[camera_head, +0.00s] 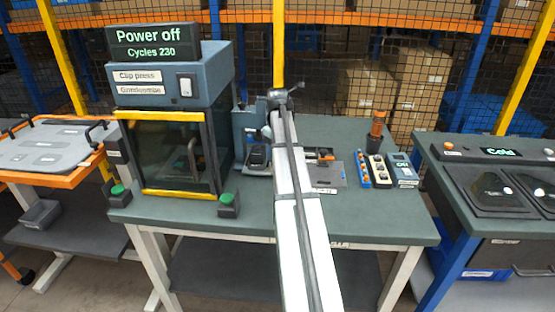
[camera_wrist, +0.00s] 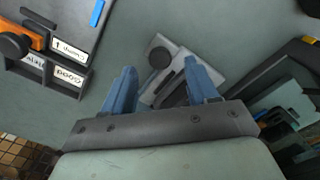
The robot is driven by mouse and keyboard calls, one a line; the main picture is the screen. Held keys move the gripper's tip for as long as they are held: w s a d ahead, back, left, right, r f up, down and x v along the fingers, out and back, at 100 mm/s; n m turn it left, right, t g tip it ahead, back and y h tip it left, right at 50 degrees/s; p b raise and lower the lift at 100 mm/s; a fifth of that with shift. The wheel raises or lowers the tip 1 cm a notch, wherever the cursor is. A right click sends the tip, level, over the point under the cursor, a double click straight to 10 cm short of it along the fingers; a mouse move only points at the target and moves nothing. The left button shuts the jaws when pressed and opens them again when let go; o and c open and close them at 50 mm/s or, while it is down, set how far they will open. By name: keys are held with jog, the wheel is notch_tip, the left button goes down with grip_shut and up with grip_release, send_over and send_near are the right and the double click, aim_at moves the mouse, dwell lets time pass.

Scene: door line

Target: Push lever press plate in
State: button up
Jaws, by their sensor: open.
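A blue-grey bench device (camera_head: 246,122), which looks like the lever press, stands on the table right of the clip press. My arm covers part of it. A small dark piece with a pale top (camera_head: 257,154) sits at its foot; I cannot tell whether this is the plate. In the wrist view a light grey plate-like piece (camera_wrist: 189,62) with a round dark knob and a black slot lies beyond and between my fingers. My gripper (camera_wrist: 158,68) is open, with blue fingers apart and nothing held. Contact with the piece cannot be judged. My fingers are not clear in the head view.
The clip press (camera_head: 170,75), with yellow-edged door, stands to the left. Green buttons (camera_head: 228,204) sit by the front edge. A labelled tray (camera_head: 327,176) lies right of my arm and shows in the wrist view (camera_wrist: 45,72). The table's front right is clear.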

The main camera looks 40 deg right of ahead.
notch_tip(320, 180, up, 10)
dwell(0.4)
